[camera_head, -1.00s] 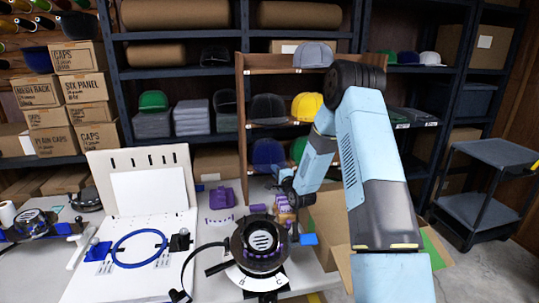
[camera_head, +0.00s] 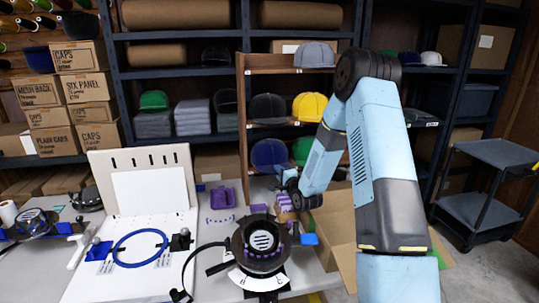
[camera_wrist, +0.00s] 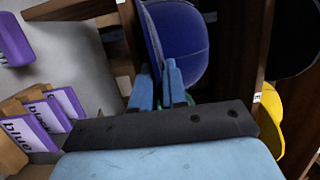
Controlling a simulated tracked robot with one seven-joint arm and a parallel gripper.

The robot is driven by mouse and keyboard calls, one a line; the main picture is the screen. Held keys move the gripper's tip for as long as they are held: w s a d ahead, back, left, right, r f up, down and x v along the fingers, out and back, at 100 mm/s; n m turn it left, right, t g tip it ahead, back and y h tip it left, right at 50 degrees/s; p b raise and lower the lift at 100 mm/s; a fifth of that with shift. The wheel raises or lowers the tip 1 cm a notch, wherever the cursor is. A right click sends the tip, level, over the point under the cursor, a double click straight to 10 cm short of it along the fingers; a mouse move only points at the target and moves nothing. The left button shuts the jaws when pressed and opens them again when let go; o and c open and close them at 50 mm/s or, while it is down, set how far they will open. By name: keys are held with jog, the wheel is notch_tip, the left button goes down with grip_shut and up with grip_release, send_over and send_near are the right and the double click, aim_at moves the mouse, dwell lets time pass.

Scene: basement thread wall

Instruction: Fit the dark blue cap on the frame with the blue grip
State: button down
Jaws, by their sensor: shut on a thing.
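The dark blue cap (camera_head: 268,153) sits in the lower left bay of the wooden rack. In the wrist view the cap (camera_wrist: 186,42) fills the top middle, its brim running down between my two fingers. My gripper (camera_wrist: 157,80) is shut on that brim; in the head view my gripper (camera_head: 281,174) is small, in front of the bay and partly hidden by my wrist. A round black cap frame (camera_head: 259,243) stands on the table at front centre, with a blue grip (camera_head: 309,239) at its right. Another black frame with blue parts (camera_head: 34,222) is at the far left.
A green cap (camera_head: 301,150) is in the neighbouring bay, with a yellow cap (camera_head: 309,106) above. Purple-edged cards (camera_wrist: 45,117) stand below the rack. An open cardboard box (camera_head: 338,232) is right of the frame. A white board with a blue hoop (camera_head: 139,248) stands left.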

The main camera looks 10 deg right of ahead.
jog(key=a+v, duration=0.3)
jog(key=v, duration=1.2)
jog(key=shift+s, duration=0.6)
jog(key=shift+d+r, duration=0.1)
